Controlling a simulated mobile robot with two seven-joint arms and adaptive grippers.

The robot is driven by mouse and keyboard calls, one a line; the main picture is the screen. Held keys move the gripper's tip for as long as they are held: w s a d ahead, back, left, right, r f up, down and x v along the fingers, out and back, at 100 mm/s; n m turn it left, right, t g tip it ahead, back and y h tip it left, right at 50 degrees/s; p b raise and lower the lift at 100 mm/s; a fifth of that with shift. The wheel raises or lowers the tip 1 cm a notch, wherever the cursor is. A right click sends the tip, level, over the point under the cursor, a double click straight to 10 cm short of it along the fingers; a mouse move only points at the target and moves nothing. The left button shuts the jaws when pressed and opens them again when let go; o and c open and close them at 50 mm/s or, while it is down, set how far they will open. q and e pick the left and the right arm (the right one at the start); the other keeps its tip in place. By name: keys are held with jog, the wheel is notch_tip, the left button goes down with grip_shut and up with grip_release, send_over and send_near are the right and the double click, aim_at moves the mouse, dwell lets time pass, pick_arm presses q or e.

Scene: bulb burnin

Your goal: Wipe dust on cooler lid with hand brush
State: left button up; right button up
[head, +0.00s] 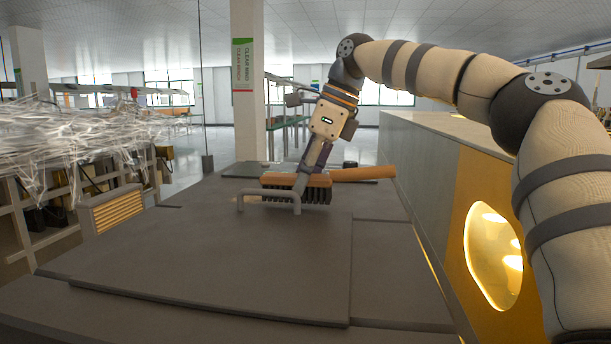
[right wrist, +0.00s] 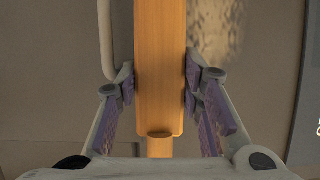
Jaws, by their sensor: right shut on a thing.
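The hand brush (head: 365,173) has an orange wooden back and handle and dark bristles. It is at the far part of the grey cooler lid (head: 230,260), bristles down; I cannot tell whether they touch it. My right gripper (head: 312,168) points down and is shut on the brush's wooden block. In the right wrist view the brush (right wrist: 160,45) lies between the purple-padded fingers of my right gripper (right wrist: 160,85). A mottled, pale dust patch (right wrist: 213,28) shows on the lid beside the block's right side. My left gripper is not in view.
A grey bar handle (head: 268,193) rises from the lid just in front of the brush. A tall grey and yellow cabinet (head: 425,165) with a lit opening stands along the right. Tangled clear wrap (head: 75,145) covers a rack at the left. The near lid is bare.

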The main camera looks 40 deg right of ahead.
jog(key=shift+f, duration=0.85)
